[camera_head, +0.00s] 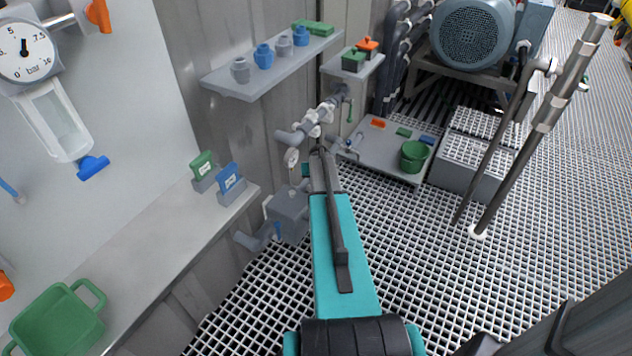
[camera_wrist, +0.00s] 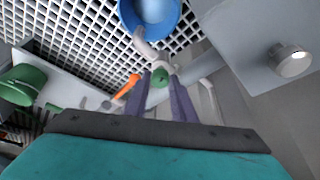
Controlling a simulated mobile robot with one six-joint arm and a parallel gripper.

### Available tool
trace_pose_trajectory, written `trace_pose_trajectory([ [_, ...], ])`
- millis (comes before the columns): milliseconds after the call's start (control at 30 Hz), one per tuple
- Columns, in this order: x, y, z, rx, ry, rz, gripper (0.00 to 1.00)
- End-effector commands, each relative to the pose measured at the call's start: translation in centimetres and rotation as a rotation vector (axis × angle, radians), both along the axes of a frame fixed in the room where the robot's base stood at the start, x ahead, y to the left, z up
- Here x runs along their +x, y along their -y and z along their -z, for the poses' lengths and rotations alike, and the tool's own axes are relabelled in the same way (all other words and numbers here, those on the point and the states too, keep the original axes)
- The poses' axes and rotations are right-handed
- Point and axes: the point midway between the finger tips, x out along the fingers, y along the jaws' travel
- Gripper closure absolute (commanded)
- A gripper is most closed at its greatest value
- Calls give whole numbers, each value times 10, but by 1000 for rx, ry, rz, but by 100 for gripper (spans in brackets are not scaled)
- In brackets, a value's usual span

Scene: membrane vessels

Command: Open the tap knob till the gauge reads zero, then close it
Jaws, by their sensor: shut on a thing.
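In the wrist view my gripper (camera_wrist: 166,84) has its two purple-grey fingers on either side of a small green knob (camera_wrist: 159,76), shut on it. The knob sits on a pale pipe fitting. In the head view my gripper is at the pipework (camera_head: 318,122) on the wall, where my arm hides the knob. A small round white disc (camera_head: 291,157) hangs by the pipes, too small to read. A large bar gauge (camera_head: 25,52) is on the panel at the upper left. Its needle points up, near 5. I cannot tell which one belongs to this tap.
An orange lever (camera_wrist: 127,86) is close left of my fingers, and a blue bucket (camera_wrist: 150,12) is beyond. A grey cylindrical fitting (camera_wrist: 291,60) is at the right. A shelf (camera_head: 270,68) with small pots is above the pipework. Open grating (camera_head: 400,255) lies right of my arm.

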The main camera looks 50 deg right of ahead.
Motion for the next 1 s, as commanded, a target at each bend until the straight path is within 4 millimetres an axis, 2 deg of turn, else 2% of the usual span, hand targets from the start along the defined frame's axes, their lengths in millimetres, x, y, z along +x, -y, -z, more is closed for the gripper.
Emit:
trace_pose_trajectory([
  [600, 3, 0, 0, -5, 2, 355, 99],
  [1000, 3, 1, -1, -8, 2, 437, 99],
])
